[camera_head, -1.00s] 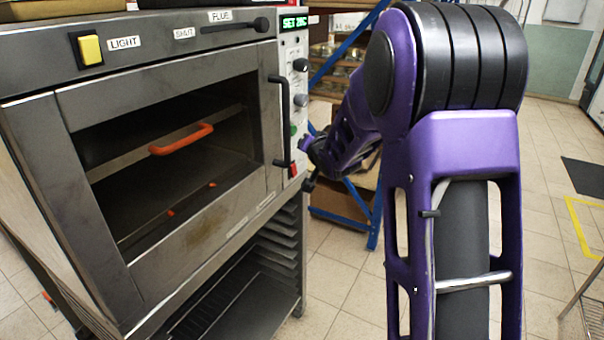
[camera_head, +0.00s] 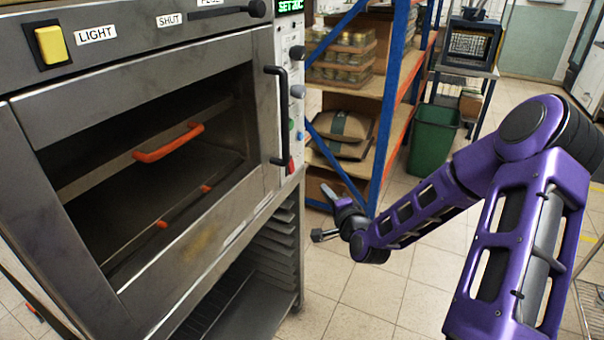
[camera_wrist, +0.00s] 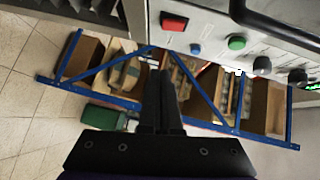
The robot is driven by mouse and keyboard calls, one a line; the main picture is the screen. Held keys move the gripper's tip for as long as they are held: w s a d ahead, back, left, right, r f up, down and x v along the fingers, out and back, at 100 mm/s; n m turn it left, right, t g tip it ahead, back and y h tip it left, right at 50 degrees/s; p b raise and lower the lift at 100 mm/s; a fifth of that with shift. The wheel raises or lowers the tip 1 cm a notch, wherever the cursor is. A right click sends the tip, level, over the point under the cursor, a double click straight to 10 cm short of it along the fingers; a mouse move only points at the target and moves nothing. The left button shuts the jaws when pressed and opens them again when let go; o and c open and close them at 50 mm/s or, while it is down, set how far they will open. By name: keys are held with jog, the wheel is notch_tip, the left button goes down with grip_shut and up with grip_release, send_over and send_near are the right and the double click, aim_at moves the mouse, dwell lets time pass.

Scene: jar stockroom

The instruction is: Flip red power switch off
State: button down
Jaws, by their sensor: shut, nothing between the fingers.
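The red power switch (camera_head: 290,168) sits low on the oven's pale control panel (camera_head: 284,125), below a green button (camera_head: 291,125). In the wrist view the red switch (camera_wrist: 174,21) is at the top, in a dark frame; I cannot tell its position. My gripper (camera_wrist: 160,74) is shut and empty. Its dark fingers point up the wrist picture, with the tips below the switch and apart from it. In the head view my arm's end is right of the oven, lower than the switch; the fingers are hard to make out there.
The oven (camera_head: 150,190) fills the left, with a black vertical handle (camera_head: 279,115) beside the panel. A blue-framed shelf (camera_head: 385,110) with boxes and jars stands behind my arm's end. Tiled floor is clear in front of the shelf.

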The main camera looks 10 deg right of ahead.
dwell(0.3)
send_near(291, 166)
jog(key=w+d+f, duration=0.3)
jog(key=w+d, duration=0.1)
jog(key=w, duration=0.2)
jog(key=shift+w+a+f+b, duration=0.15)
jog(key=shift+w+a, duration=0.3)
jog(key=shift+a, duration=0.2)
jog(key=shift+w+a+f+b, duration=0.15)
jog(key=shift+w+a, duration=0.25)
jog(key=shift+a, duration=0.25)
